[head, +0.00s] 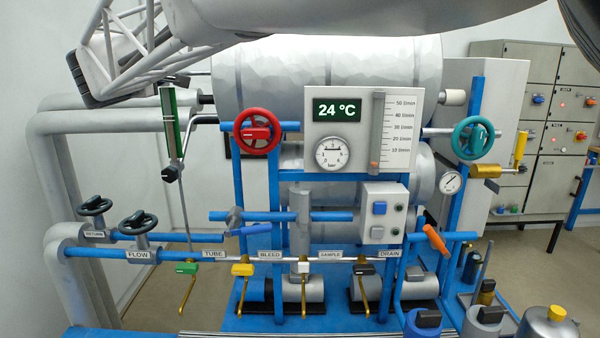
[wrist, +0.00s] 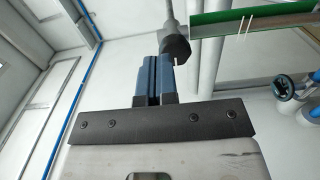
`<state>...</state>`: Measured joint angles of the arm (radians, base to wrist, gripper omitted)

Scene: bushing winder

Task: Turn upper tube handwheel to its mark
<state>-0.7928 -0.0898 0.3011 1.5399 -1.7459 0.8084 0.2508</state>
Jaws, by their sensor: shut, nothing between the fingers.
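The sight tube (head: 171,122), a green-backed glass, stands upright at the left of the head view. It also runs across the upper right of the wrist view (wrist: 232,20). A dark round knob on a grey stem (wrist: 177,46) sits beside the end of the tube in the wrist view. I cannot tell for sure that this is the upper tube handwheel. A black fitting (head: 170,173) shows at the tube's lower end. My gripper (wrist: 153,60) is shut and empty, its blue fingers close beside the knob. Contact is unclear. I cannot make out the fingertips in the head view.
My arm crosses the top of the head view. A red handwheel (head: 257,131) is right of the tube and a teal one (head: 473,138) far right. Two black handwheels (head: 95,206) (head: 138,223) stand below left. Large grey pipes (head: 45,170) line the left side.

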